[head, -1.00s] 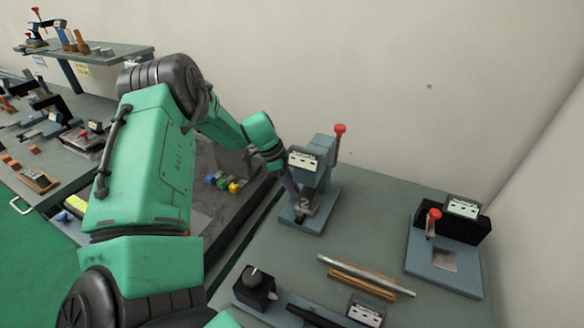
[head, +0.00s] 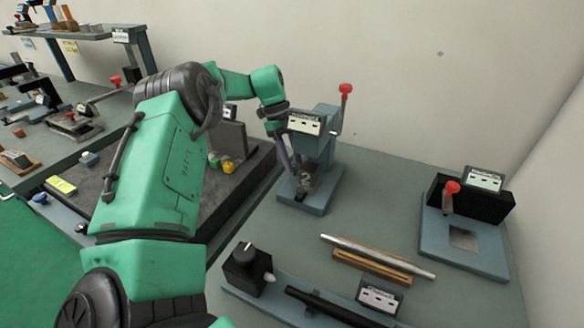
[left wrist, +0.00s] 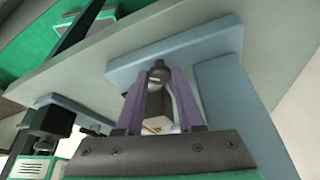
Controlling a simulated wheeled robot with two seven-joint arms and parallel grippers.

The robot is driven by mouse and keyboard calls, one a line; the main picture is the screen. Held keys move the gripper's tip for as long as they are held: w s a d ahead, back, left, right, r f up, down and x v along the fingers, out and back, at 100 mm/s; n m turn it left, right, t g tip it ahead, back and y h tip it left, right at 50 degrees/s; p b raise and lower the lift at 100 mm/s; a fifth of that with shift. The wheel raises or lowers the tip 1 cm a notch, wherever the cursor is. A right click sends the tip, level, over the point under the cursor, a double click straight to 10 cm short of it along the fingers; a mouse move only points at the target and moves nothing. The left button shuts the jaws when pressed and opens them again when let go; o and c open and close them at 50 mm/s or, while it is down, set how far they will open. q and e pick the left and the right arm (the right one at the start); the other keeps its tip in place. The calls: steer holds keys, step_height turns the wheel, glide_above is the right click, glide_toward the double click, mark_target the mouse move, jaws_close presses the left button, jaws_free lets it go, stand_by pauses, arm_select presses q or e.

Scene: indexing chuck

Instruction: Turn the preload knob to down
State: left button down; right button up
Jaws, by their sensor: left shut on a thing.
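A black knob with a pale pointer line (head: 245,252) stands on a small black box at the front of the table, in the head view. I cannot read a label that names it as the preload knob. My left gripper (head: 297,178) is away from that knob, at the blue-grey press-like stand (head: 318,150). In the left wrist view, the purple fingers of my left gripper (left wrist: 160,92) are shut on a grey metal piece (left wrist: 158,73) with a rounded dark end, at the stand's base. The fingers partly hide this piece. My right gripper is not in view.
A red-tipped lever (head: 346,90) rises from the stand. A silver rod (head: 375,256) lies in front of it. A second blue-grey fixture (head: 462,250) with a red-knobbed lever is at the right. A dark tray (head: 235,195) lies left. Bare table separates the fixtures.

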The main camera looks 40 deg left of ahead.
arm_select(q)
steer(key=shift+w+m+g, duration=0.1)
steer(key=shift+m+g, duration=0.2)
steer(key=shift+m, duration=0.5)
steer(key=shift+w+m+g, duration=0.1)
steer(key=shift+m+g, duration=0.4)
steer(key=shift+m, duration=0.7)
steer(key=shift+y, duration=0.3)
steer(key=shift+r, duration=0.1)
steer(key=c, duration=0.5)
jaws_free()
